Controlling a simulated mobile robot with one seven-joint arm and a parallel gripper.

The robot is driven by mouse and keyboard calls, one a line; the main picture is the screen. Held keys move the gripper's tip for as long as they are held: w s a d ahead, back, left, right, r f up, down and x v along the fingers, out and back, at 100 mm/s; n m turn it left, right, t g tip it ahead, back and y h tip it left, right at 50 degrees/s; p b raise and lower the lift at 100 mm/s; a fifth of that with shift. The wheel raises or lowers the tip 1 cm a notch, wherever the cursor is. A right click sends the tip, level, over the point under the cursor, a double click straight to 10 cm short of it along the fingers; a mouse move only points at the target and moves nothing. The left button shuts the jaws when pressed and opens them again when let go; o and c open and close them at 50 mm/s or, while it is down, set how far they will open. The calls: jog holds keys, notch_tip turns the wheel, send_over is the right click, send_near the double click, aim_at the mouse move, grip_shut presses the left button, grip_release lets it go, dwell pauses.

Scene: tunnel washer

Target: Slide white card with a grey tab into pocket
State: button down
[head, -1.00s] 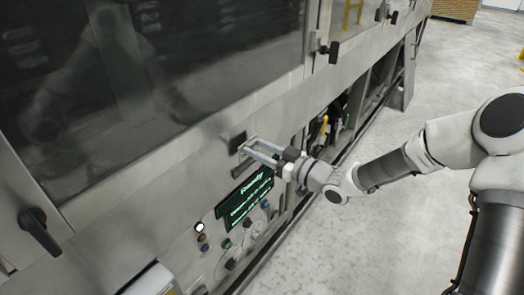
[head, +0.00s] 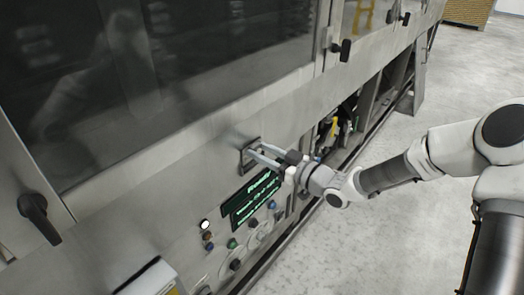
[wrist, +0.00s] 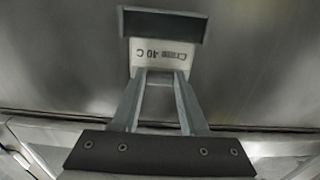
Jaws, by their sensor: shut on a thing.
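The white card (wrist: 163,54) shows in the wrist view with dark lettering, including "40 C", upside down. Its near end, at the grey tab (wrist: 160,76), is between the fingertips of my gripper (wrist: 160,80), which is shut on it. The card's far edge meets a dark pocket (wrist: 163,25) on the metal panel; I cannot tell how deep it goes inside. In the head view my gripper (head: 254,153) has its fingertips right at the pocket (head: 244,158), and the card is mostly hidden there.
A dark display with green text (head: 250,200) and several buttons (head: 232,243) sit on the panel just below my gripper. A dark window (head: 180,70) lies above. Black handles (head: 38,215) stick out from the machine. Grey floor (head: 400,240) is open to the right.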

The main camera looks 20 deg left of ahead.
jog(key=shift+f, duration=0.45)
jog(key=shift+f+b, duration=0.35)
jog(key=shift+b, duration=0.15)
jog(key=shift+f+b, duration=0.35)
jog(key=shift+f, duration=0.15)
dwell(0.3)
dwell(0.5)
jog(key=shift+c, duration=1.8)
grip_release()
